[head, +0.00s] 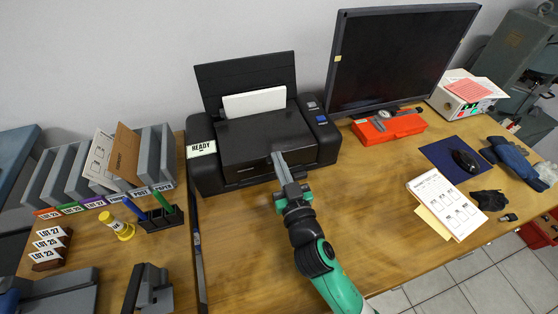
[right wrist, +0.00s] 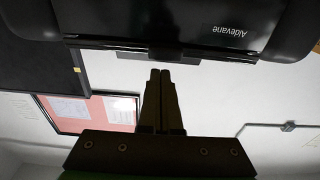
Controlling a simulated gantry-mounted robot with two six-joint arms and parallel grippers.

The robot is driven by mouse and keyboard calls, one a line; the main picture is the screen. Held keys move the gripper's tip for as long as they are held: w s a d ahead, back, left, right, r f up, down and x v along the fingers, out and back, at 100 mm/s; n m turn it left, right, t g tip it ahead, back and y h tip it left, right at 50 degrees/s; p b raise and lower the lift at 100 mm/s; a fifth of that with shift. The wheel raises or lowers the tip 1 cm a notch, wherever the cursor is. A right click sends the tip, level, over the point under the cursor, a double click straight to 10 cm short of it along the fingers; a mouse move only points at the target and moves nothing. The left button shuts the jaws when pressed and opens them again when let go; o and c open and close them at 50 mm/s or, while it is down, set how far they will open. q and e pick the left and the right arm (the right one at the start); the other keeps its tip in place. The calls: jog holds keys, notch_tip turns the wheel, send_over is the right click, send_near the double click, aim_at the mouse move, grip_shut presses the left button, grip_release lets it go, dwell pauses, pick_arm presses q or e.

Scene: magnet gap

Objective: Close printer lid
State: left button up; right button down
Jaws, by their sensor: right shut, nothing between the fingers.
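The black printer (head: 205,165) stands at the back of the table, left of the monitor. Its upright rear panel (head: 245,72) rises behind a white sheet of paper (head: 254,103). The dark lid (head: 240,138) lies across its middle; I cannot tell how far it is raised. My right gripper (head: 278,157) is shut and empty, its fingertips at the lid's front edge. In the right wrist view, the gripper (right wrist: 160,74) is close to a small tab (right wrist: 180,53) on the dark edge of the printer; contact is unclear. My left gripper is out of view.
A large monitor (head: 400,55) and a red case (head: 390,127) stand right of the printer. A pen holder (head: 162,217) and several grey files (head: 70,178) are on the left. The wooden table (head: 240,250) is clear in front of the printer, left of my right arm.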

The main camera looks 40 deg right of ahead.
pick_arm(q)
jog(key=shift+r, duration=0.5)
pick_arm(e)
jog(key=v, duration=0.9)
jog(key=shift+s, duration=0.3)
jog(key=shift+a, duration=0.1)
